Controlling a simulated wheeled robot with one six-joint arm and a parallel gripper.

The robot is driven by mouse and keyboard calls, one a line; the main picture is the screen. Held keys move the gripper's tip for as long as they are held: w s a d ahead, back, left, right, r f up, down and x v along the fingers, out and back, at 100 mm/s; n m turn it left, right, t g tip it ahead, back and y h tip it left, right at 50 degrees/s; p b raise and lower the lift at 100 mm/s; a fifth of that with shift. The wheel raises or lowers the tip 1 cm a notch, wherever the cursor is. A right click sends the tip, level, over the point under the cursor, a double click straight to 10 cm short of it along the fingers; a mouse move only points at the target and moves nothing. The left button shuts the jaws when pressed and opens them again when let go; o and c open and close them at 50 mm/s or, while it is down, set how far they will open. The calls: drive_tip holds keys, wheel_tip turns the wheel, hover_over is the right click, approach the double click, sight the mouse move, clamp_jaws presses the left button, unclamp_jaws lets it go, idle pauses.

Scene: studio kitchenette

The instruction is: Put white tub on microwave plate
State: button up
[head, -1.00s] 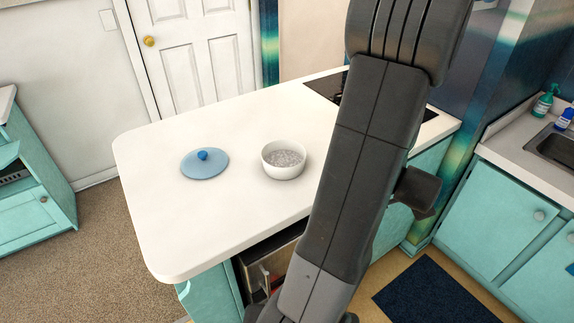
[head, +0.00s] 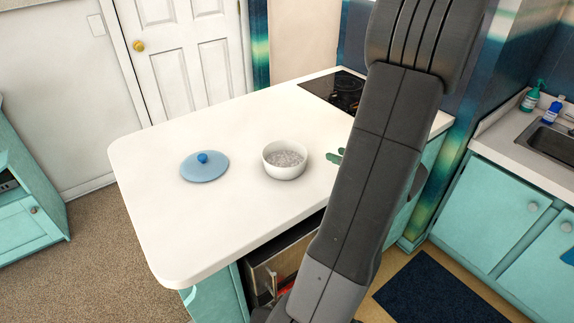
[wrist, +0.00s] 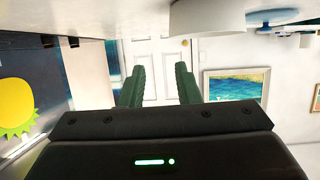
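The white tub (head: 285,172) stands upright and open on the white counter (head: 190,225), with grey speckled contents. It also shows in the upside-down wrist view (wrist: 196,17), beyond and to the right of my fingers. My gripper (wrist: 158,66) has two green fingers spread apart, with nothing between them. In the head view, a green part of my gripper (head: 336,156) shows just right of the tub, apart from it; my arm hides the rest. I cannot make out a microwave plate.
A blue lid (head: 204,168) with a knob lies left of the tub. A black cooktop (head: 333,90) is at the counter's back right. A boxy appliance (head: 265,280) sits under the counter, partly behind my arm. The counter's front left is clear.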

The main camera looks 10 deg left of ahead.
sight(304, 148)
drive_tip(key=shift+n+g, duration=0.3)
drive_tip(key=shift+n, duration=0.1)
drive_tip(key=x, duration=0.9)
drive_tip(key=s+a+x, duration=0.1)
drive_tip(key=x, duration=0.4)
drive_tip(key=shift+a+r+p, duration=0.15)
drive_tip(key=shift+r+p, duration=0.1)
drive_tip(key=shift+p, duration=0.05)
drive_tip(key=shift+c, duration=0.4)
clamp_jaws()
drive_tip(key=shift+s+f, duration=0.1)
drive_tip(key=shift+f, duration=0.1)
